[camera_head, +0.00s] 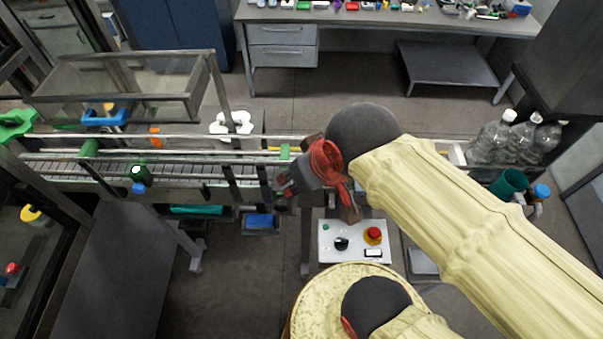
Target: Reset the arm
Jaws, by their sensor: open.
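My arm, in a pale yellow cover with dark round joints, reaches in from the lower right in the head view. My gripper (283,188) is at its end, red and grey, beside the conveyor (215,170). Its fingers point left and look empty; the arm's wrist hides part of the conveyor behind it. The gripper is open. A control box (330,251) with a red emergency button (373,234) and a black knob (341,243) sits just below the gripper.
A dark green cylinder (140,173) stands on the conveyor at the left. A clear guard (125,75) rises over its far side. Clear bottles (505,137) stand at the right. A workbench (385,15) with small items is at the back. Open floor lies between bench and conveyor.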

